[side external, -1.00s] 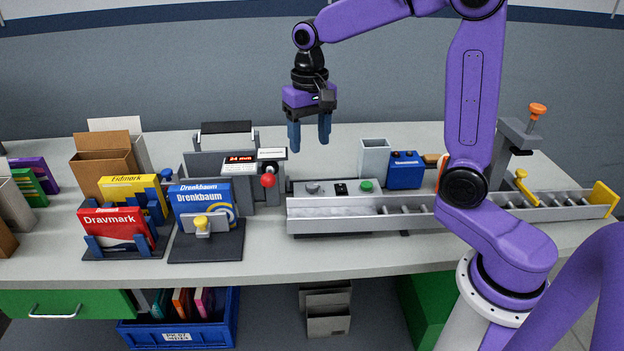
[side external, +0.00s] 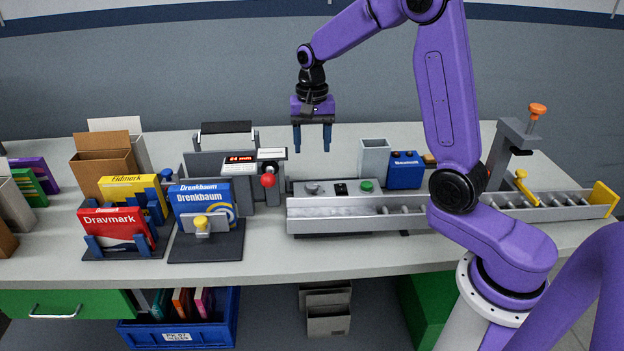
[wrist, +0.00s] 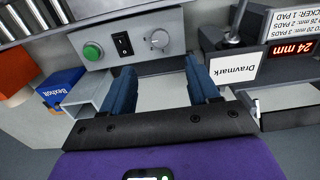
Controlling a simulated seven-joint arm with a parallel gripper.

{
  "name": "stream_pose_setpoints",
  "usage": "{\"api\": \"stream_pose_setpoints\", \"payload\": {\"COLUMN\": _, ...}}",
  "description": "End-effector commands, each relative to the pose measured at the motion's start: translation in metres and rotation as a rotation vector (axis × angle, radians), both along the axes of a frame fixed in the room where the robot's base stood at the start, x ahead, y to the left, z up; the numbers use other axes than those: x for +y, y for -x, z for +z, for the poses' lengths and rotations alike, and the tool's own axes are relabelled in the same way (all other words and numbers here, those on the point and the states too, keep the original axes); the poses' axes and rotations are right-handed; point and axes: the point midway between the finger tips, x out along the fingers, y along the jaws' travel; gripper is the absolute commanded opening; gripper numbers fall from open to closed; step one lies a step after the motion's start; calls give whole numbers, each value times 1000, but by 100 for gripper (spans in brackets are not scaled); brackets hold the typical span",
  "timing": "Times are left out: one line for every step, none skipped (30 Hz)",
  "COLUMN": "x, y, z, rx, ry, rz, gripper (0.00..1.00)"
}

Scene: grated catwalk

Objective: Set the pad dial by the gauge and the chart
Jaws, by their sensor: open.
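The pad dial (side external: 313,188) is a small grey knob on the grey control panel, left of a black switch (side external: 341,188) and a green button (side external: 366,186). In the wrist view the dial (wrist: 160,39) shows upside down, with a pale mark; its setting is too small to read. The gauge (side external: 240,160) is a red display; in the wrist view it (wrist: 292,48) reads 24 mm. The chart (wrist: 290,18) is a white label beside it, partly cut off, with lines for 20 mm, 26 mm and thicker. My gripper (side external: 312,147) is open and empty, above and behind the panel.
A red-knobbed lever (side external: 268,180) stands between gauge and panel. A grey bin (side external: 374,158) and blue box (side external: 405,170) stand right of the dial. A roller conveyor (side external: 360,222) runs in front.

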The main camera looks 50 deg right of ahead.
Motion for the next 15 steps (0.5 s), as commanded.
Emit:
{"api": "stream_pose_setpoints", "payload": {"x": 0, "y": 1, "z": -11, "rx": 6, "ry": 0, "rz": 0, "gripper": 60}}
{"api": "stream_pose_setpoints", "payload": {"x": 0, "y": 1, "z": -16, "rx": 6, "ry": 0, "rz": 0, "gripper": 60}}
{"api": "stream_pose_setpoints", "payload": {"x": 0, "y": 1, "z": -24, "rx": 5, "ry": -1, "rz": 0, "gripper": 60}}
{"api": "stream_pose_setpoints", "payload": {"x": 0, "y": 1, "z": -29, "rx": 6, "ry": 0, "rz": 0, "gripper": 60}}
{"api": "stream_pose_setpoints", "payload": {"x": 0, "y": 1, "z": -35, "rx": 6, "ry": -1, "rz": 0, "gripper": 60}}
{"api": "stream_pose_setpoints", "payload": {"x": 0, "y": 1, "z": -42, "rx": 5, "ry": -1, "rz": 1, "gripper": 60}}
{"api": "stream_pose_setpoints", "payload": {"x": 0, "y": 1, "z": -48, "rx": 6, "ry": 0, "rz": 1, "gripper": 60}}
{"api": "stream_pose_setpoints", "payload": {"x": 0, "y": 1, "z": -54, "rx": 6, "ry": -1, "rz": 1, "gripper": 60}}
{"api": "stream_pose_setpoints", "payload": {"x": 0, "y": 1, "z": -61, "rx": 5, "ry": -1, "rz": 1, "gripper": 60}}
{"api": "stream_pose_setpoints", "payload": {"x": 0, "y": 1, "z": -66, "rx": 5, "ry": -1, "rz": 1, "gripper": 60}}
{"api": "stream_pose_setpoints", "payload": {"x": 0, "y": 1, "z": -71, "rx": 4, "ry": 0, "rz": 1, "gripper": 60}}
{"api": "stream_pose_setpoints", "payload": {"x": 0, "y": 1, "z": -78, "rx": 4, "ry": 0, "rz": 1, "gripper": 60}}
{"api": "stream_pose_setpoints", "payload": {"x": 0, "y": 1, "z": -82, "rx": 4, "ry": 0, "rz": 1, "gripper": 60}}
{"api": "stream_pose_setpoints", "payload": {"x": 0, "y": 1, "z": -87, "rx": 4, "ry": -1, "rz": 1, "gripper": 60}}
{"api": "stream_pose_setpoints", "payload": {"x": 0, "y": 1, "z": -92, "rx": 4, "ry": 0, "rz": 1, "gripper": 60}}
